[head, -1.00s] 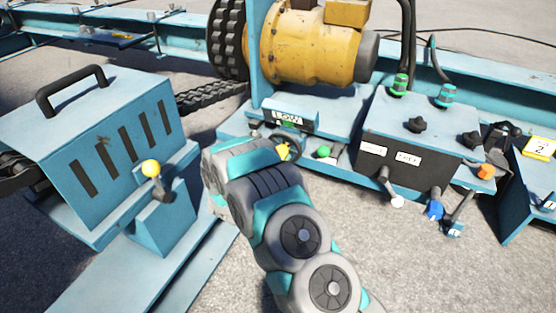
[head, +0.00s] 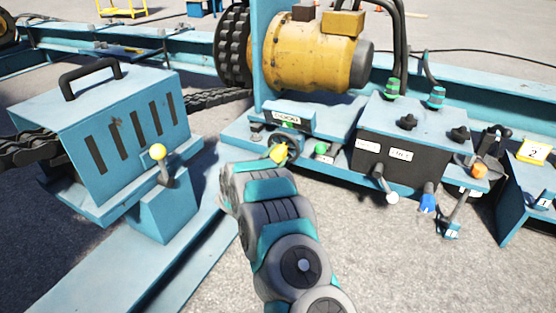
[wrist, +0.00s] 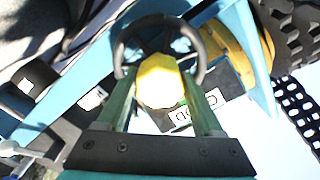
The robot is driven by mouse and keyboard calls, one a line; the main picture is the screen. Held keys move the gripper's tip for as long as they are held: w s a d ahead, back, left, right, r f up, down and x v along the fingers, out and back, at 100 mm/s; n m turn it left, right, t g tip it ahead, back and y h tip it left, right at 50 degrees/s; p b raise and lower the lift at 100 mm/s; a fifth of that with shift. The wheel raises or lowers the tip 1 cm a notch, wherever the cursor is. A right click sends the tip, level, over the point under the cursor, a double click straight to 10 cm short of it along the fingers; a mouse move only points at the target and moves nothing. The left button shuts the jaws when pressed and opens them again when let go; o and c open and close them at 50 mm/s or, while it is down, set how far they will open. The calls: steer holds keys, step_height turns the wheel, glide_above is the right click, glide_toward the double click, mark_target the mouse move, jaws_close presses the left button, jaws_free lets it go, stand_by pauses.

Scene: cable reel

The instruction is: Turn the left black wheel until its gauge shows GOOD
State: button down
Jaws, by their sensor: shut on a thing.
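The left black wheel (head: 291,144) stands in front of the gauge box in the head view. It shows as a dark ring (wrist: 160,22) in the wrist view, with a yellow part (wrist: 158,82) in its middle. My gripper (wrist: 160,88) is shut on the wheel, its green fingers on either side of the yellow part; their exact contact is hard to see. The gauge label (head: 287,120) above the wheel looks like GOOD, though small. In the wrist view the label (wrist: 181,116) is upside down and partly covered. My forearm hides the area below the wheel.
A green button (head: 321,148) sits right of the wheel. A dark control box (head: 385,150) with labels, levers and black knobs stands further right. A yellow motor (head: 310,55) is behind.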

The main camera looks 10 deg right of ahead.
steer(key=shift+f, duration=0.1)
steer(key=shift+c, duration=0.2)
jaws_free()
steer(key=v, duration=0.8)
steer(key=shift+p, duration=0.4)
stand_by(1.0)
